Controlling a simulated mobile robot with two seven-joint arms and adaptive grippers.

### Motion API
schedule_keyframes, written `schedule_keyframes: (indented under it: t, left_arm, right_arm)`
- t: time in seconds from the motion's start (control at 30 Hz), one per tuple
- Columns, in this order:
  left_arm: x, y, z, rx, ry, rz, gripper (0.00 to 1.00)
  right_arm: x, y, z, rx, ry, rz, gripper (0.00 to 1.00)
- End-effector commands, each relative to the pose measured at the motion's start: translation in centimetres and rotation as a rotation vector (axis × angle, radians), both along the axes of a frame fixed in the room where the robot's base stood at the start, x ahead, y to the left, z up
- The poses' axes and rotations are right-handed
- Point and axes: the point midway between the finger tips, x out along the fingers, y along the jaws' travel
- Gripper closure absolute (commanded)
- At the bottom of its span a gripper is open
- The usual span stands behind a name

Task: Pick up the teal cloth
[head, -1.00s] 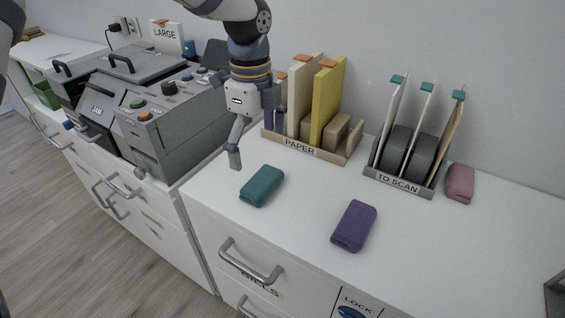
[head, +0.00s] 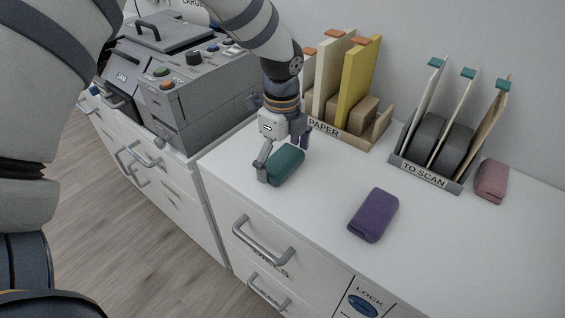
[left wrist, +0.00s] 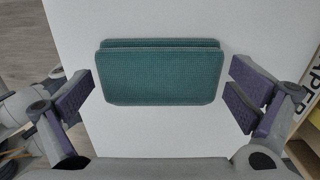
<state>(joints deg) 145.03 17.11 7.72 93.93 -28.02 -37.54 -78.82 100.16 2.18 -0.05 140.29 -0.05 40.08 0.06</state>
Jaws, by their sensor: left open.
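The teal cloth (head: 287,166) is a folded pad lying on the white desk top near its left front edge. In the left wrist view the teal cloth (left wrist: 160,78) lies between the spread fingers, with a gap on each side. My left gripper (head: 283,160) is open above and around the cloth, one finger at its left and one behind it at its right. In the left wrist view my left gripper (left wrist: 165,100) shows purple finger pads, not touching the cloth. My right gripper is not in view.
A purple cloth (head: 373,215) lies to the right and a pink cloth (head: 491,181) at the far right. The paper rack (head: 352,136) and the to-scan rack (head: 452,184) stand behind. A grey machine (head: 185,90) stands at left. The desk around the purple cloth is clear.

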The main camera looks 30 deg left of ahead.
Motion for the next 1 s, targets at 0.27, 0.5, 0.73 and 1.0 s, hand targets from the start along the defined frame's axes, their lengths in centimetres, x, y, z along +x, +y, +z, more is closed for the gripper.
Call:
schedule_keyframes:
  t: [0.27, 0.5, 0.73, 1.0]
  left_arm:
    - [0.0, 0.0, 0.1, 0.000, 0.000, 0.000, 0.37]
    - [0.0, 0.0, 0.2, 0.000, 0.000, 0.000, 0.37]
    - [-0.2, 0.0, 4.1, -0.001, -0.008, 0.000, 0.37]
    - [-7.5, 0.6, 11.6, -0.001, -0.022, -0.001, 0.37]
  right_arm:
    - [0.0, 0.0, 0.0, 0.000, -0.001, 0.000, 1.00]
    - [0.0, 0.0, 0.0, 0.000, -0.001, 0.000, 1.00]
    - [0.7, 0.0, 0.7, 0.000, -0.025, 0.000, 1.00]
    - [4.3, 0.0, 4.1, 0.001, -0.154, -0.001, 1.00]
